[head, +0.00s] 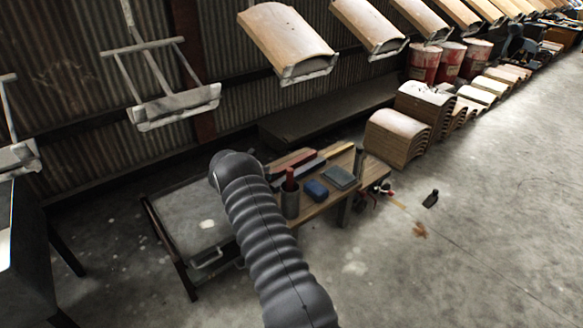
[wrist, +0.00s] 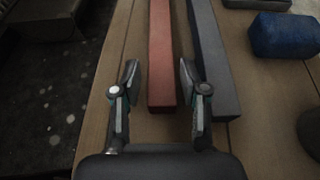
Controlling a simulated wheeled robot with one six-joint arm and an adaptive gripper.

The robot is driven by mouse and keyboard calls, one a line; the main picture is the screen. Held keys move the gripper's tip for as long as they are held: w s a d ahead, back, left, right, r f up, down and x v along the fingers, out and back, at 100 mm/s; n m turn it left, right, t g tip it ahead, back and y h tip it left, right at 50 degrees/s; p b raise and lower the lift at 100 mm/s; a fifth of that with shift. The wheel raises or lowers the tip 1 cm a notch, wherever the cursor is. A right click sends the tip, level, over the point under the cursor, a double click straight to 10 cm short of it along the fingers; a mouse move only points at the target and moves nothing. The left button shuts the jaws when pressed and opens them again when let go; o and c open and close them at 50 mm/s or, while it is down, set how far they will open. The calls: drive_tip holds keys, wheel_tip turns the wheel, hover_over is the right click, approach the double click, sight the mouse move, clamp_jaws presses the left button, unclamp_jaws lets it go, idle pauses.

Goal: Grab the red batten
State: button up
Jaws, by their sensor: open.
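The red batten (wrist: 168,60) is a long reddish bar lying on the wooden bench top in the wrist view. My gripper (wrist: 157,82) is open, with one finger on each side of the batten's near end in the picture. I cannot tell how far above it the fingers are. A dark grey batten (wrist: 209,60) lies close along the red one's right side, and the right finger appears over the gap between them. In the head view the red batten (head: 291,160) lies at the back of the bench, and my arm hides the gripper.
The wooden bench (head: 325,197) also carries a blue block (head: 316,190), a grey flat block (head: 341,177) and a dark cup (head: 290,202) holding something red. A grey-topped table (head: 190,222) stands to its left. Hangers with curved tiles (head: 288,40) hang above and behind.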

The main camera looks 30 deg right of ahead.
sight(278, 170)
drive_tip(key=shift+r+x, duration=0.1)
drive_tip(key=shift+x, duration=1.4)
drive_tip(key=shift+r+x, duration=0.15)
drive_tip(key=shift+x, duration=1.35)
drive_tip(key=shift+d, duration=0.1)
clamp_jaws()
